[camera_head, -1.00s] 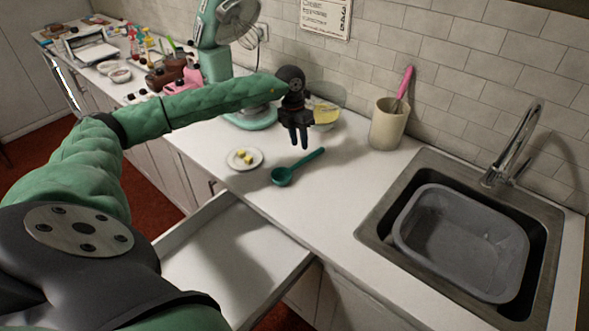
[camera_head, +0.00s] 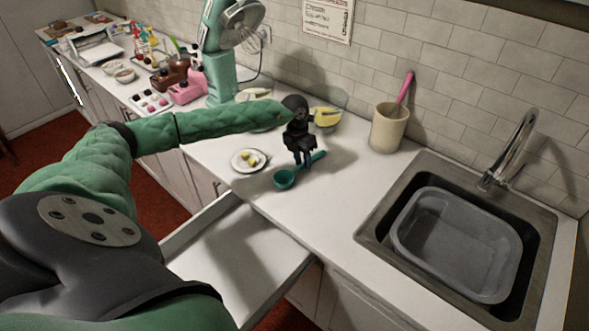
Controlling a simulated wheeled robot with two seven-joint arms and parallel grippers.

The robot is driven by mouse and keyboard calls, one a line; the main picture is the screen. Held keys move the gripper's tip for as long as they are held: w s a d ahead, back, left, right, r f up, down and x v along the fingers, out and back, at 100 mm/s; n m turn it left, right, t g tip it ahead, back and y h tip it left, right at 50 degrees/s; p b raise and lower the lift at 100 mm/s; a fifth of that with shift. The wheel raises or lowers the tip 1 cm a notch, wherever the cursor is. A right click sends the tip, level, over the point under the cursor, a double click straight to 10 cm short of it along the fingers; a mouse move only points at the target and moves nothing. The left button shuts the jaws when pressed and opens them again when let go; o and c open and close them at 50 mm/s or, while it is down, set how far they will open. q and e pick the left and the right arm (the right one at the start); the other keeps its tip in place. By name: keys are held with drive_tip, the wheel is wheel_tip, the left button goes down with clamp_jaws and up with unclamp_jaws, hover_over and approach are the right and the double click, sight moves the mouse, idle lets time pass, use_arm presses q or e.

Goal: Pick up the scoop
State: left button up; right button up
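The teal scoop (camera_head: 285,179) lies on the white counter, its round bowl toward the drawer and its handle running up and to the right. My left gripper (camera_head: 303,163) points down at the handle, near where it joins the bowl. Its two dark fingers show a small gap and hide part of the handle. I cannot tell whether they touch it. The scoop looks still flat on the counter. My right gripper is out of view.
A small plate (camera_head: 237,166) with yellow pieces sits left of the scoop. A bowl with yellow contents (camera_head: 326,117) and a beige crock (camera_head: 388,130) stand behind. A sink (camera_head: 372,228) with a grey basin is at right. An open drawer (camera_head: 270,275) juts out below.

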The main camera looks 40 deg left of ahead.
use_arm(q)
drive_tip(key=shift+f, duration=0.3)
clamp_jaws()
drive_tip(key=shift+r, duration=0.15)
